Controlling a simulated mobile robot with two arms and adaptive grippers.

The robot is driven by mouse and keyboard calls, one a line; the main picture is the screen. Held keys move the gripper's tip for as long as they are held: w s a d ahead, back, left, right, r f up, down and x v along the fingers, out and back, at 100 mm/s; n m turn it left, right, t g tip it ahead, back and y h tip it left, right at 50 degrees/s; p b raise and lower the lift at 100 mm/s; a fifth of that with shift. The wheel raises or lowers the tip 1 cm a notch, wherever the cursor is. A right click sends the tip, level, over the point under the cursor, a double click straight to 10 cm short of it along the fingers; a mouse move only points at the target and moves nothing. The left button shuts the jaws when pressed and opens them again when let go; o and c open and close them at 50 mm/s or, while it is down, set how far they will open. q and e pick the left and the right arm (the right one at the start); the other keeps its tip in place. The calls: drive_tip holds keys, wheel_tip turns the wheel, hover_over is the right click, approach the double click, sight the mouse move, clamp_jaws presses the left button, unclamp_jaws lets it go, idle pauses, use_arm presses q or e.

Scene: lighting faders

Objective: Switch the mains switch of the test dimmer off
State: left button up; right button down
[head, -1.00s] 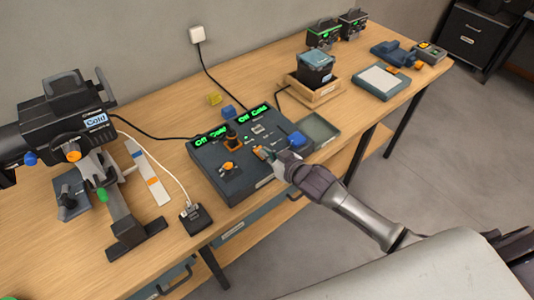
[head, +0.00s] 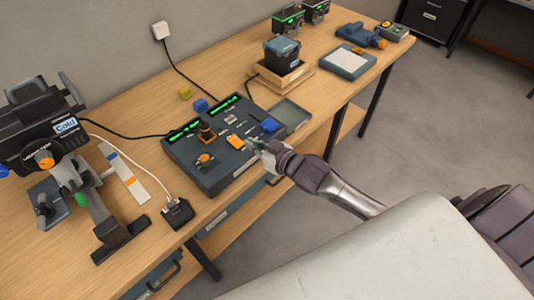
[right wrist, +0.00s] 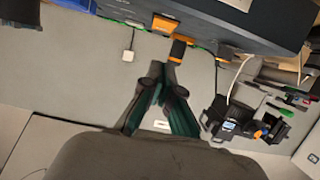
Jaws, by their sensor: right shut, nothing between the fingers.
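The test dimmer appears to be the dark grey console (head: 205,178) with two green-lit displays, on the wooden bench in the head view. An orange part, seemingly the mains switch (head: 235,141), sits near its front edge; its on or off position is too small to read. My right gripper (head: 254,146) is shut and empty, just to the right of this orange part, with a small gap apparent. In the right wrist view, the closed fingertips (right wrist: 166,68) point toward the console (right wrist: 245,18) and orange parts on it. My left gripper is not in view.
A blue knob (head: 270,125) and an orange-based knob (head: 207,132) stand up from the console. A shallow tray (head: 291,113) adjoins its right side. A lamp (head: 50,130) stands at left, beside a black plug box (head: 178,213). Open floor lies in front.

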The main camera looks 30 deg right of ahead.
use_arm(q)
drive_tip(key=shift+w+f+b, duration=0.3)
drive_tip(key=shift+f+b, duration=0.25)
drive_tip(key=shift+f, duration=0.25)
use_arm(e)
drive_tip(key=v, duration=0.3)
drive_tip(key=f+v, duration=0.1)
drive_tip(key=v, duration=0.1)
drive_tip(key=shift+s+d+r, duration=0.1)
drive_tip(key=shift+s, duration=0.05)
